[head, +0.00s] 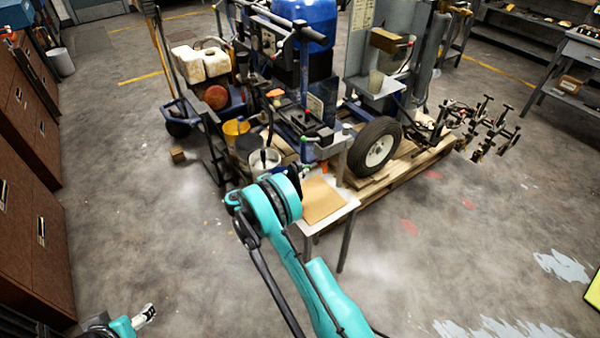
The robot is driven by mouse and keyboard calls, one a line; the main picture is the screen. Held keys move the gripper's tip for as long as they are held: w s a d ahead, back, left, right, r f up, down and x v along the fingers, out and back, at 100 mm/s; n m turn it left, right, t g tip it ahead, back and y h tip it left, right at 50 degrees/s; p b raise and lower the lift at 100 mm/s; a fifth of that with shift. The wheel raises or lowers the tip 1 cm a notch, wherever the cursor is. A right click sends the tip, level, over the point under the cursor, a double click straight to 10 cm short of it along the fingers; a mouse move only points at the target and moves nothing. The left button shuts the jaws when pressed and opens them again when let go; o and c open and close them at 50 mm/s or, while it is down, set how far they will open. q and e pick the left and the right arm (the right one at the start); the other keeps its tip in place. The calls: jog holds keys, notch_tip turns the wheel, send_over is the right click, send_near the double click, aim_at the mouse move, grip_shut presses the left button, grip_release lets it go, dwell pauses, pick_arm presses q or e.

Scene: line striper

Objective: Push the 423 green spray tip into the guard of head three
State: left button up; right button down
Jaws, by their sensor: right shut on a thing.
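My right gripper (297,168) is at the picture's middle, mostly hidden behind my teal wrist, between the striper's front and a small side table. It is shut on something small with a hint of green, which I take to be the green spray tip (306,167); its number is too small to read. The line striper (307,115) stands just beyond, with a blue bracket close behind the gripper. I cannot make out head three or its guard, nor whether the tip touches it. My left gripper (147,314) is low at the left, away from the striper; its jaws are unclear.
The small table (345,208) bears a tan sheet (320,199) right beside my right wrist. A black tyre (374,147) and wooden pallet (418,170) lie to the right. White and yellow buckets stand left. Brown cabinets (35,225) line the left edge. The front floor is open.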

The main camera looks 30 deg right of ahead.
aim_at(309, 167)
jog(key=shift+w+d, duration=0.15)
jog(key=shift+d, duration=1.8)
dwell(1.0)
jog(key=c, duration=1.3)
grip_release()
jog(key=shift+d, duration=0.1)
jog(key=shift+o, duration=0.2)
jog(key=a, duration=0.7)
jog(key=shift+s, duration=0.25)
